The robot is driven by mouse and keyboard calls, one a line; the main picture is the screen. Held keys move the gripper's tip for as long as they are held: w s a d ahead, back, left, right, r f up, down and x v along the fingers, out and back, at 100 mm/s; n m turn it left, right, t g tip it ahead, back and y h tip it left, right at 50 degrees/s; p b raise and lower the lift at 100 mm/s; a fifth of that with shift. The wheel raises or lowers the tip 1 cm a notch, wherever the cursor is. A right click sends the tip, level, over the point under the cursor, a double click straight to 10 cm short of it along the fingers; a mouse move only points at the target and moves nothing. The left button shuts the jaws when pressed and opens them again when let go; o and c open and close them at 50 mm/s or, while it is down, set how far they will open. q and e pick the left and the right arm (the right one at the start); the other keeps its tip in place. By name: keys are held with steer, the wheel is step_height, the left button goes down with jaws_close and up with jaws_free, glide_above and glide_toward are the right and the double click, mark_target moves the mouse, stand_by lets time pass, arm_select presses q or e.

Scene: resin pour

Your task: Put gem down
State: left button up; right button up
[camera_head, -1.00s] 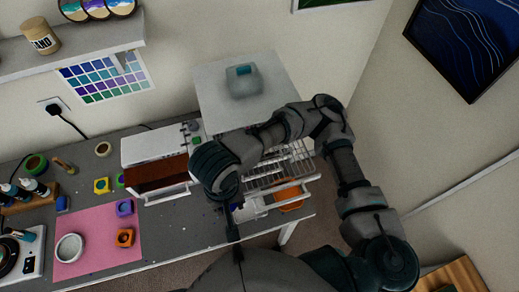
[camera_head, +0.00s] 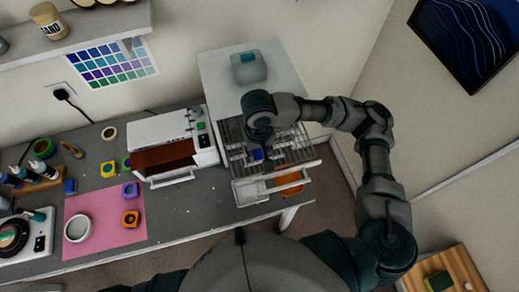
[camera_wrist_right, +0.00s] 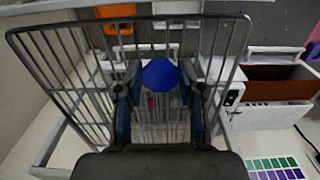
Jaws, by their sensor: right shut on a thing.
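The blue gem (camera_wrist_right: 160,74) is held between the fingertips of my right gripper (camera_wrist_right: 160,82) in the wrist view. The gripper is over the wire rack (camera_head: 292,148), which stands at the right end of the table. The rack's wires (camera_wrist_right: 62,62) show around and beyond the fingers in the wrist view. I cannot tell whether the gem touches the wires. My left gripper is not in view.
A white oven-like box (camera_head: 165,140) with its front open stands left of the rack. A white tray (camera_head: 248,192) and an orange item (camera_head: 290,181) are at the rack's front. A pink mat (camera_head: 98,240) holds a white bowl (camera_head: 77,229) and small molds.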

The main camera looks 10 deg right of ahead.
mark_target(259, 155)
steer(key=shift+a, duration=0.15)
steer(key=o, duration=0.9)
steer(key=shift+d, duration=0.2)
step_height(259, 155, up, 12)
steer(key=shift+a, duration=0.2)
